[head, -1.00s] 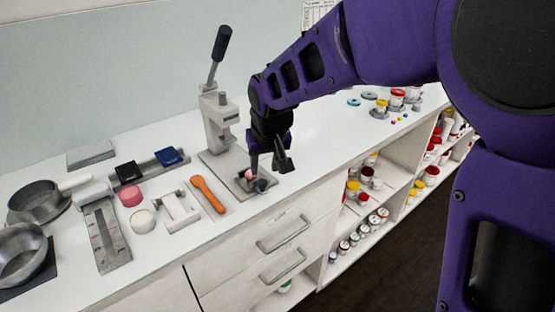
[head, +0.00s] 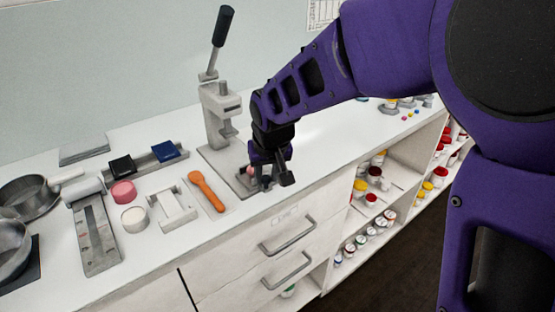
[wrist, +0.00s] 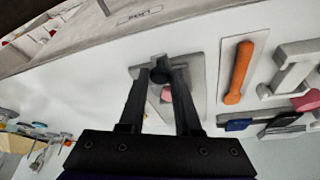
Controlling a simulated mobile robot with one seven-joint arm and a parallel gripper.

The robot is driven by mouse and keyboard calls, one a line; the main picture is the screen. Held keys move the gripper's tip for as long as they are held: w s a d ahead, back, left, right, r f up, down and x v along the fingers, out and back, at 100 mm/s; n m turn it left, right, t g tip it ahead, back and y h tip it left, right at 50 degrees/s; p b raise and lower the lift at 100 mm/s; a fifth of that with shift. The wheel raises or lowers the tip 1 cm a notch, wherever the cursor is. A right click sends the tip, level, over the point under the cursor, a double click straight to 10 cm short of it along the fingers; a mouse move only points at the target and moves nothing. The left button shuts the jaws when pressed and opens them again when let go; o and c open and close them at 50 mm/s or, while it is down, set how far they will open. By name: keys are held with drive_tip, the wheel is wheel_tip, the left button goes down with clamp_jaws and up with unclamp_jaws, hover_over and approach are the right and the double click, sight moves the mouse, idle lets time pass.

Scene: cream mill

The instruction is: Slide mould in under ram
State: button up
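The mould, a small grey piece with a pink filling (head: 248,171), sits near the front edge of the press's base plate (head: 213,152). The pink also shows in the wrist view (wrist: 166,94). Its round black knob (wrist: 159,75) lies between my fingertips. The press (head: 219,112), grey with a raised black-handled lever, stands behind and left of the mould, its ram above the plate. My gripper (head: 276,183) is low over the plate's front edge, fingers apart around the knob. It also shows in the wrist view (wrist: 163,72). Finger contact is unclear.
An orange spoon (head: 207,191) lies left of the base plate. Beyond it are a white frame (head: 172,206), a pink disc (head: 123,192), a white round pot (head: 134,218) and metal pans. The counter's front edge, above drawers, is close to my gripper.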

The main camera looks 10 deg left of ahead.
clamp_jaws()
idle(1.1)
